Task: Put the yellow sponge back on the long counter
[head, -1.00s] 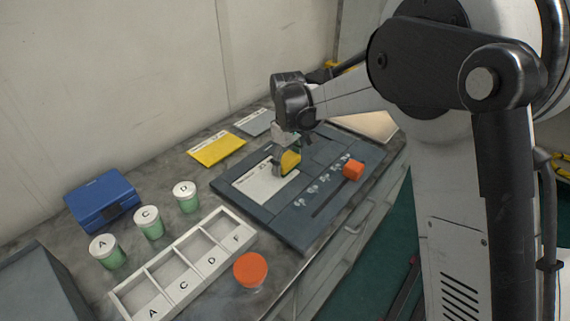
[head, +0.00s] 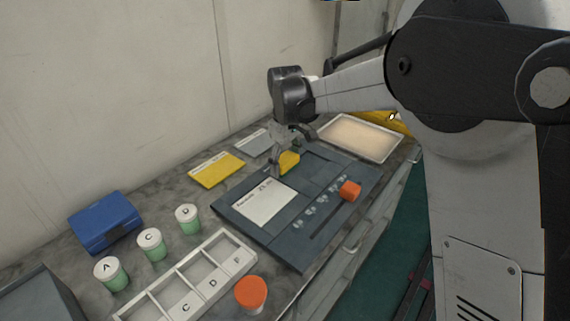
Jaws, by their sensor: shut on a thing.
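The yellow sponge (head: 289,161) is between the fingers of my gripper (head: 282,165), which is shut on it. The gripper points down over the back left part of the dark panel board (head: 233,218), just behind the white sheet. I cannot tell whether the sponge touches the board or hangs a little above it. A finger hides part of the sponge. The long counter (head: 165,192) is grey and mottled; it runs along the wall, under the board and the other things.
A yellow card (head: 216,170) and a grey card (head: 254,143) lie left of the board. A beige tray (head: 360,138) is behind it. An orange block (head: 350,190) sits on the board. Jars (head: 151,244), a divided white tray (head: 200,270), an orange-lidded jar (head: 251,293) and a blue case (head: 104,222) stand nearer.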

